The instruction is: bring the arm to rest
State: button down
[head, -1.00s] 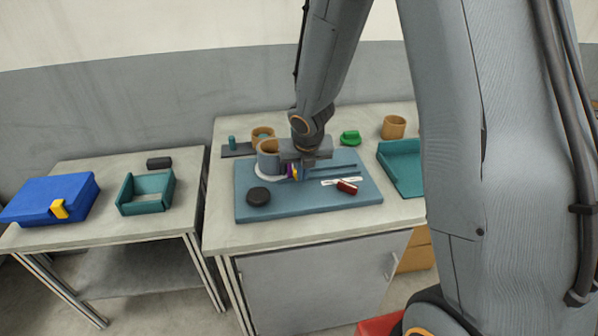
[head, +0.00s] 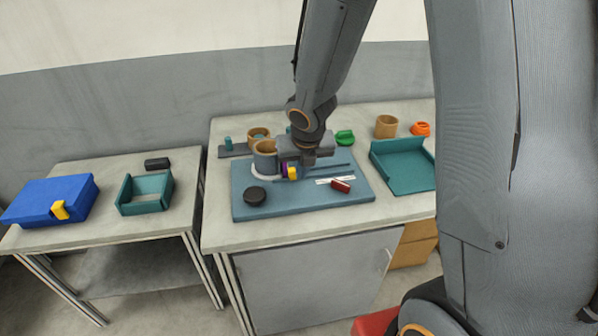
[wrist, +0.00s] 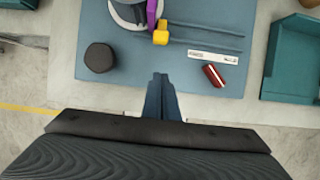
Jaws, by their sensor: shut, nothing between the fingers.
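My gripper (wrist: 160,80) shows in the wrist view with its two dark fingers together and nothing between them. It is over the front part of the blue mat (wrist: 125,65), apart from the things lying there. In the head view my arm comes down from the top to the middle of the right-hand table, and its wrist hides part of the mat. The fingertips are hard to make out there. A purple and yellow piece (head: 292,172) sits beside the grey cylinder (head: 265,163), just beyond the fingers in the wrist view.
A teal tray (head: 408,172) stands to the right. A green item (head: 345,137), a tan cup (head: 387,126) and an orange item (head: 420,128) stand behind. The left table has a blue box (head: 48,198) and teal frame (head: 146,194).

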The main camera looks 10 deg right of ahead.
jog(key=shift+p+v, duration=1.2)
jog(key=shift+v, duration=1.05)
jog(key=s+d+f+m+g+b, duration=0.1)
jog(key=s+m+b, duration=0.3)
jog(key=m, duration=1.3)
jog(key=s+d+f+m+g+b, duration=0.1)
jog(key=s+d+f+m+b, duration=0.2)
jog(key=s+m, duration=0.6)
jog(key=m+b, duration=0.2)
jog(key=m, duration=0.7)
jog(key=shift+s+f+g, duration=0.2)
jog(key=shift+f+g, duration=0.1)
jog(key=shift+g, duration=0.1)
jog(key=shift+d+m, duration=0.1)
jog(key=shift+m, duration=0.2)
